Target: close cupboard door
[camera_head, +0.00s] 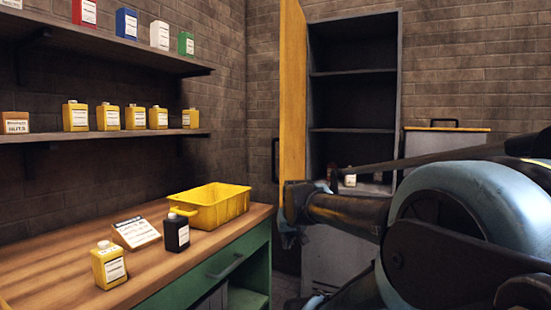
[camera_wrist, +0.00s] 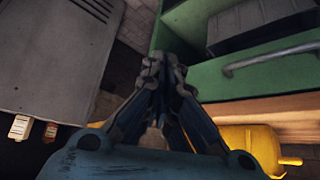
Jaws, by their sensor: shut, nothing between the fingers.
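The tall grey cupboard (camera_head: 353,100) stands against the back brick wall, its dark shelves exposed. Its yellow door (camera_head: 293,90) is swung open at the left side and is seen nearly edge-on. A dark handle (camera_head: 275,160) shows on the door's left side. My gripper (camera_head: 287,235) is in front of the door's lower end in the head view; whether it touches the door cannot be told. In the wrist view my gripper's fingertips (camera_wrist: 160,65) are together with nothing between them. My arm hides the cupboard's lower right part.
A green workbench (camera_head: 215,270) with a wooden top is left of my gripper. It bears a yellow bin (camera_head: 210,206), a black bottle (camera_head: 176,232), a yellow bottle (camera_head: 108,265) and a sign (camera_head: 135,232). Bottles line the wall shelves (camera_head: 110,136). A yellow-topped grey box (camera_head: 440,141) is right of the cupboard.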

